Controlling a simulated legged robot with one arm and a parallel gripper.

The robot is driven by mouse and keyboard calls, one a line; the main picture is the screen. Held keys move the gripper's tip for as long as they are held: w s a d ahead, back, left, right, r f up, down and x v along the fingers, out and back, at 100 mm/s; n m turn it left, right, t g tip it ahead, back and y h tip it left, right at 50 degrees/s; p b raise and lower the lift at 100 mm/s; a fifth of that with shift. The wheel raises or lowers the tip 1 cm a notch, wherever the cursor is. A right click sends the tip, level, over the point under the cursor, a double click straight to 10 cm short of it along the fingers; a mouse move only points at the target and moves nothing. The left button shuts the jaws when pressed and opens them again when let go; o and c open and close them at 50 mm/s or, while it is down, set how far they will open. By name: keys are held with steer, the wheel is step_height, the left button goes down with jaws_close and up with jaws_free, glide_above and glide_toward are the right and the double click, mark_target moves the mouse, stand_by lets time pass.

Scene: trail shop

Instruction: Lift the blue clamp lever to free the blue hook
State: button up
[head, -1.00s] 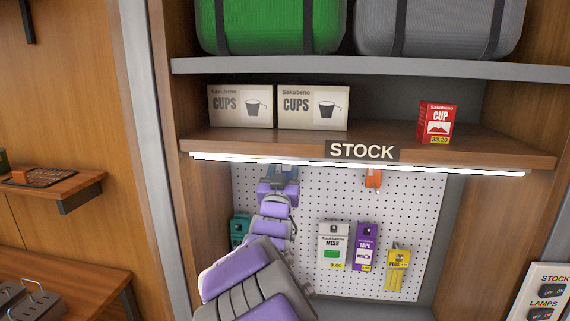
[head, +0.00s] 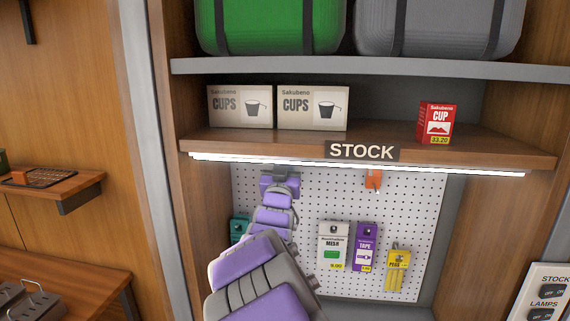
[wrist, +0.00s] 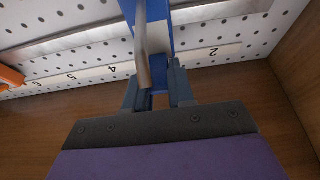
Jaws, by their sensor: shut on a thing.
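My gripper (head: 280,174) is up at the top left of the white pegboard, just under the STOCK shelf. In the wrist view my gripper (wrist: 155,88) is shut, its two blue-grey fingers on either side of the blue clamp lever (wrist: 160,75). The lever's blue strip runs up out of the top of that view. A grey metal rod (wrist: 143,45) stands in front of the blue part. My gripper and wrist hide most of the blue hook and clamp in the head view, so I cannot tell the lever's angle.
An orange hook (head: 373,179) is on the pegboard (head: 300,200) to the right. Below hang the mesh pack (head: 333,245), purple tape pack (head: 366,246) and yellow pegs (head: 398,268); a teal pack (head: 239,229) is partly behind my arm. The lit shelf edge (head: 360,165) is close above.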

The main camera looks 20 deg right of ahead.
jaws_close()
steer(key=r+g+p, duration=0.1)
steer(key=p, duration=0.2)
steer(key=shift+r+y, duration=0.1)
steer(key=shift+y, duration=0.3)
steer(key=g+p, duration=0.1)
steer(key=p, duration=0.2)
steer(key=r+g+y+p, duration=0.1)
steer(key=p, duration=0.3)
steer(key=shift+w+y, duration=0.1)
steer(key=shift+y, duration=0.2)
steer(key=shift+g+p, duration=0.3)
steer(key=shift+p, duration=0.4)
steer(key=shift+f+p, duration=0.1)
steer(key=shift+p, duration=0.25)
steer(key=shift+f, duration=0.1)
steer(key=o, duration=0.7)
jaws_free()
steer(key=shift+c, duration=0.2)
steer(key=shift+f, duration=0.1)
